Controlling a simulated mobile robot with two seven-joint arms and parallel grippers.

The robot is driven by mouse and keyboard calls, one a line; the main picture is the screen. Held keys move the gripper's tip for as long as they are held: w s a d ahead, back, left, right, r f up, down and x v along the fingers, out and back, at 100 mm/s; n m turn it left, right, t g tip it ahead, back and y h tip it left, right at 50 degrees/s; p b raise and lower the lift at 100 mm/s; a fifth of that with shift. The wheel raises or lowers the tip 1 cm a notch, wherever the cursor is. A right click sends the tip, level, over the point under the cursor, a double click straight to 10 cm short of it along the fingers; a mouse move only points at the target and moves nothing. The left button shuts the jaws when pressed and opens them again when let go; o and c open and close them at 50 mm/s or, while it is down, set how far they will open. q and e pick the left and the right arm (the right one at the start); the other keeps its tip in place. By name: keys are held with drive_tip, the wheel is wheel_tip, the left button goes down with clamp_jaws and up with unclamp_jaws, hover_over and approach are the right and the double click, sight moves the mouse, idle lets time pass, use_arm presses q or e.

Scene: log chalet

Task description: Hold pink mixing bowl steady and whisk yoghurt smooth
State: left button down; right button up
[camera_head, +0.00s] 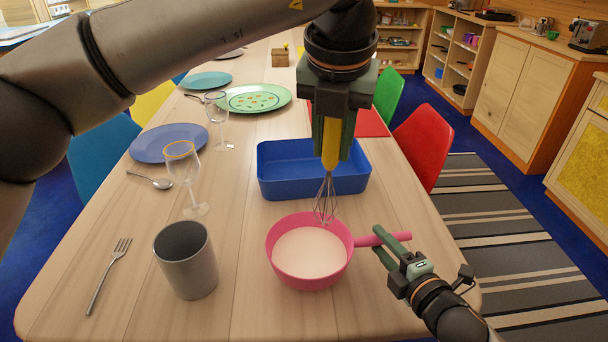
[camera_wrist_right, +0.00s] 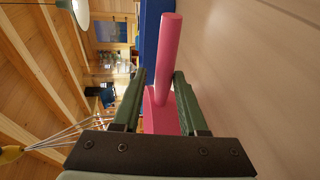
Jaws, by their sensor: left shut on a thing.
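The pink mixing bowl (camera_head: 274,268) stands upright on the table with pale, smooth-looking yoghurt (camera_head: 310,252) in it. Its pink handle (camera_head: 365,241) points right; it also shows in the right wrist view (camera_wrist_right: 168,50). My left gripper (camera_head: 331,150) is shut on the yellow handle of the whisk (camera_head: 325,198), which hangs upright. The whisk's wire tip is at the bowl's far rim in the picture; I cannot tell how high it is. My right gripper (camera_head: 384,243) is open, with its fingers on either side of the bowl handle.
A blue tray (camera_head: 285,190) lies just behind the bowl. A grey cup (camera_head: 187,262), a wine glass (camera_head: 186,177) and a fork (camera_head: 108,275) are to the left. Plates and another glass stand farther back. Bare table lies between cup and bowl.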

drive_tip(key=o, duration=0.3)
drive_tip(key=shift+s, duration=0.1)
